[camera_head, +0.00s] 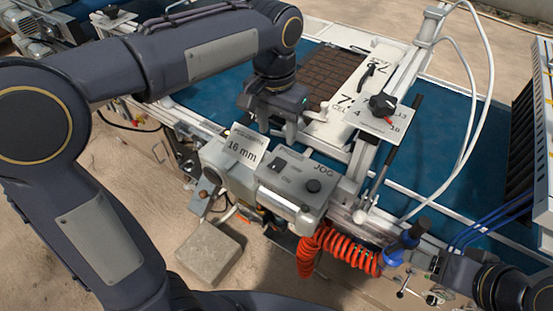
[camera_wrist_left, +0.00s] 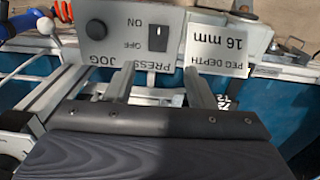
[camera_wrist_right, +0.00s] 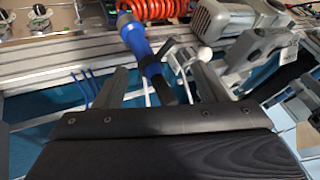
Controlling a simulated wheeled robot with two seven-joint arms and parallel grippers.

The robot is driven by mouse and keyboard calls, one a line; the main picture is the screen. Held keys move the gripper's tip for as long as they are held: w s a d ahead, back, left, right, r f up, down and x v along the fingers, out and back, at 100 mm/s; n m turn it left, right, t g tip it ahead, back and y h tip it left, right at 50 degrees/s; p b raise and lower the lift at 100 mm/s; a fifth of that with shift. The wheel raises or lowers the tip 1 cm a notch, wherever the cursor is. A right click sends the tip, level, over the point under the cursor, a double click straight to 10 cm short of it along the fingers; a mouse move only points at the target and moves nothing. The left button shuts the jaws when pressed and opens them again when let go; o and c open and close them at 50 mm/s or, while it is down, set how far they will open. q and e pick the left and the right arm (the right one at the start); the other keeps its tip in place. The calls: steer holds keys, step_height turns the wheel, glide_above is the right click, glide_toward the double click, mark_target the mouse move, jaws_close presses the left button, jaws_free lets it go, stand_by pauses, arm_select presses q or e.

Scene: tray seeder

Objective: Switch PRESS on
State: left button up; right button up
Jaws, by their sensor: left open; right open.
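The switch also shows in the head view (camera_head: 280,164). I cannot tell which way it is set. A round black JOG knob (camera_wrist_left: 96,29) sits on the same panel. My left gripper (camera_head: 277,128) is open and empty, just behind the panel; in the left wrist view its fingers (camera_wrist_left: 160,72) point towards the panel's PRESS edge. My right gripper (camera_head: 428,260) is open at the lower right, its fingers (camera_wrist_right: 163,78) either side of a blue-handled tool.
A "PEG DEPTH 16 mm" plate (camera_wrist_left: 216,48) is beside the panel. A dial plate (camera_head: 375,118) stands behind right. A brown celled tray (camera_head: 335,75) lies on the blue belt (camera_head: 440,135).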

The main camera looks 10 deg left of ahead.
mark_target(282, 159)
arm_select(q)
steer(key=shift+w+d+f, duration=0.3)
steer(key=shift+d+f, duration=0.15)
steer(key=shift+d, duration=0.1)
step_height(282, 159, down, 7)
steer(key=shift+f+b, duration=0.1)
steer(key=shift+b, duration=0.35)
